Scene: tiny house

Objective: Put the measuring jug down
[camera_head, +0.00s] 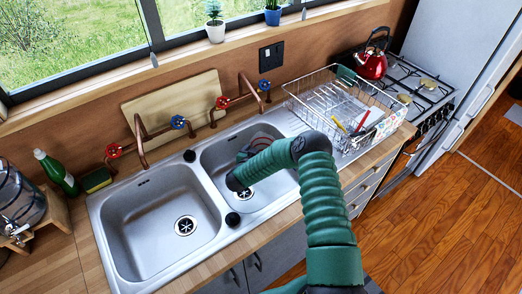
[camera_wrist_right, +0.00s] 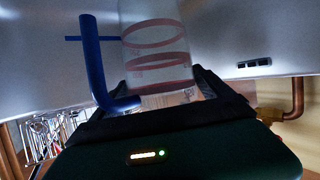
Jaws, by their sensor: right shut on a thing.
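The measuring jug (camera_wrist_right: 155,45) is clear with red rings and a blue handle (camera_wrist_right: 92,60) in the right wrist view. My right gripper (camera_wrist_right: 168,100) is shut on it. In the head view my green right arm reaches over the right sink basin (camera_head: 278,185), with the right gripper (camera_head: 258,146) at the back of that basin. Grey basin walls surround the jug in the wrist view. I cannot tell whether its base touches the basin floor. My left gripper is not in view.
The left basin (camera_head: 160,215) is empty. A wire dish rack (camera_head: 325,75) stands right of the sink, and copper taps (camera_head: 137,135) with red and blue knobs line the back. A green bottle (camera_head: 57,175) and sponge (camera_head: 97,180) sit left. A red kettle (camera_head: 372,65) stands on the stove.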

